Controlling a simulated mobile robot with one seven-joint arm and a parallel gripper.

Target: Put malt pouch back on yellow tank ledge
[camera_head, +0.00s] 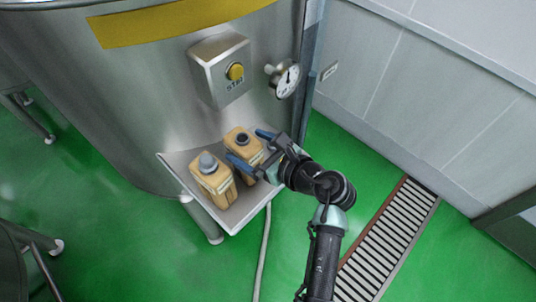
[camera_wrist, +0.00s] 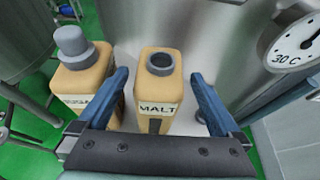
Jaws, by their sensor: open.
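The malt pouch (camera_head: 241,150) is tan with a grey open neck and stands upright on the ledge (camera_head: 238,222) of the yellow-banded tank (camera_head: 120,120). In the wrist view its label reads MALT on the malt pouch (camera_wrist: 158,92). My gripper (camera_head: 252,152) is open at the pouch. In the wrist view the blue fingers of my gripper (camera_wrist: 162,105) are spread to its left and right, with gaps visible on both sides. The lower part of the pouch is hidden behind the gripper body in the wrist view.
A second tan pouch with a grey cap (camera_head: 212,178) stands on the ledge left of the malt pouch, close to my left finger. Above are a box with a yellow button (camera_head: 235,71) and a dial gauge (camera_head: 286,79). Green floor lies below, with a drain grate (camera_head: 388,240).

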